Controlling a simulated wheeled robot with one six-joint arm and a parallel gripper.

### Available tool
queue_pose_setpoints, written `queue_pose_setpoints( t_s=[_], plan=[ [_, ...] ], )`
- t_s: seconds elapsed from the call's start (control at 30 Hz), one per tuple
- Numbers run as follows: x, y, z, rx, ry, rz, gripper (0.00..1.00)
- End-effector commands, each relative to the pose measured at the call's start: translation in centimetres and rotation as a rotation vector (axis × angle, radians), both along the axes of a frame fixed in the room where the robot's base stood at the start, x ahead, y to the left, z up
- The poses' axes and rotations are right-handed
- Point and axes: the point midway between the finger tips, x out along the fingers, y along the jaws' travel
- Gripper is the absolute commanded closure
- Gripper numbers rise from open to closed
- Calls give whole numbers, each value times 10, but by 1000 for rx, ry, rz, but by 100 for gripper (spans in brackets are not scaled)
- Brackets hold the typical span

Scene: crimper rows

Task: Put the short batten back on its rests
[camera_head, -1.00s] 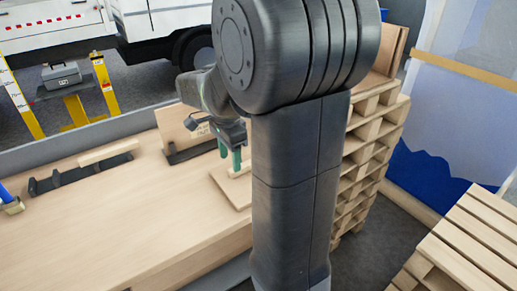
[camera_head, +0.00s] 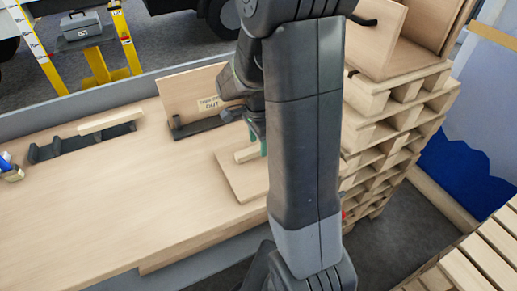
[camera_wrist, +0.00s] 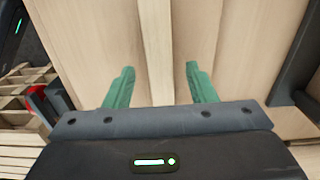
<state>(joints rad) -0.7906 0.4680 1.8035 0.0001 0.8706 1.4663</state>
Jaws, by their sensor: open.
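A short pale batten (camera_head: 248,154) lies on a flat wooden board (camera_head: 232,178) on the bench. My gripper (camera_head: 264,148) is over its right end, partly hidden behind my arm. In the wrist view my green fingers (camera_wrist: 160,88) are open, one on each side of the batten (camera_wrist: 157,45), with a gap to it on both sides. Whether the fingertips reach down to the batten's height I cannot tell. A dark rest strip (camera_head: 207,123) stands behind the board. Another dark notched rest (camera_head: 72,150) at left carries another batten (camera_head: 111,122).
An upright wooden panel with a label (camera_head: 193,92) stands behind the nearer rest. Stacked pallets (camera_head: 392,130) rise to the right of the bench. The bench top (camera_head: 130,210) is clear at front left. A blue item (camera_head: 8,168) sits at the left edge.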

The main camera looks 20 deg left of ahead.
Motion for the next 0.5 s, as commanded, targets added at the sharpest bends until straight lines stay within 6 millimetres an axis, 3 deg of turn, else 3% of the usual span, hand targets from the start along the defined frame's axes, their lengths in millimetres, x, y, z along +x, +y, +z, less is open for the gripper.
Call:
queue_pose_setpoints(
  t_s=[0.13, 0.37, 0.4, 0.5],
  plan=[
    [0, 0, -14, -2, 1, -1, 49],
    [1, 0, -16, 0, 0, -1, 49],
    [1, 0, -16, 0, 0, -1, 51],
    [1, 0, -16, 0, 0, -1, 71]
  ],
)
